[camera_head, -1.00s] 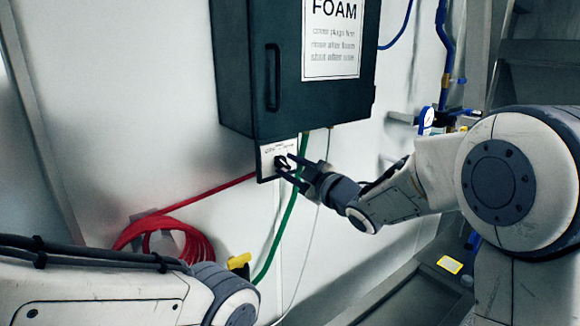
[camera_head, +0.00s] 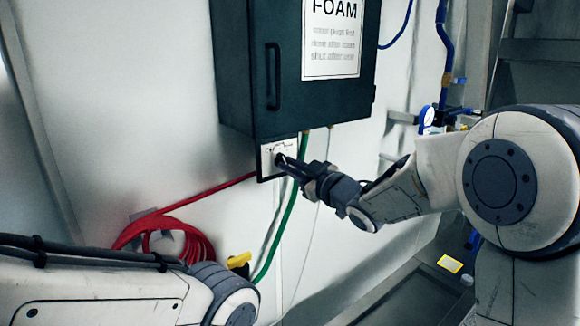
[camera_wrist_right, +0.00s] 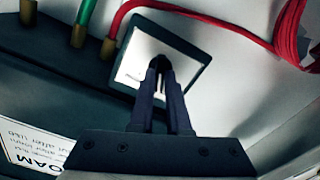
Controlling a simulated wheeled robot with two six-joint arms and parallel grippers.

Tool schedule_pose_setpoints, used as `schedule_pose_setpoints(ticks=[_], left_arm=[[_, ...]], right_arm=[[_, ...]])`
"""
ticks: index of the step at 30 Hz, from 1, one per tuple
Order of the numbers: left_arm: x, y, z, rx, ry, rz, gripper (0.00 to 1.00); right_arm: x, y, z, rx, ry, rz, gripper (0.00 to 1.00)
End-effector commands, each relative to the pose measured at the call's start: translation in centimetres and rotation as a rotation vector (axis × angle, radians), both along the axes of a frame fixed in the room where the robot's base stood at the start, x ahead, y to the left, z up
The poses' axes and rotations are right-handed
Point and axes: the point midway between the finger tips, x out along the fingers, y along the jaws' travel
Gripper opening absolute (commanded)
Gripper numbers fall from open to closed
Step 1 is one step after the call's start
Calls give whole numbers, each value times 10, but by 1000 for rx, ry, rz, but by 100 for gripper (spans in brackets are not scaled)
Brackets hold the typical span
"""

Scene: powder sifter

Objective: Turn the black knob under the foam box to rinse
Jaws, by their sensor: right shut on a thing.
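The dark foam box (camera_head: 330,95) hangs on the wall in the head view, with a white FOAM label on its door. A white plate with a dark border (camera_head: 267,163) sits just under it. The black knob is on this plate, hidden behind my fingers. My right gripper (camera_head: 281,160) reaches the plate from the right, its fingers close together at the knob. In the right wrist view the right gripper (camera_wrist_right: 160,66) is nearly closed in front of the plate (camera_wrist_right: 188,55), and the knob hardly shows between the tips. My left gripper is outside the head view; only my left arm shows.
A coiled red hose (camera_head: 170,243) hangs on the wall at left. A green hose (camera_head: 283,225) runs down beside the plate, near my right gripper. A yellow fitting (camera_head: 238,261) is below. Blue pipes with a gauge (camera_head: 427,118) are at right.

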Motion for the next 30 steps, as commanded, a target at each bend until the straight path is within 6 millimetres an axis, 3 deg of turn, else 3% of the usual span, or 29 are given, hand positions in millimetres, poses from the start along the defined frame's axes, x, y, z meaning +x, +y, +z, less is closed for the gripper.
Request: schedule_pose_setpoints(ticks=[15,30], left_arm=[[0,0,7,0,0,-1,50],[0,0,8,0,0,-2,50]], right_arm=[[0,-1,0,269,196,0,0],[0,-1,0,320,232,0,0]])
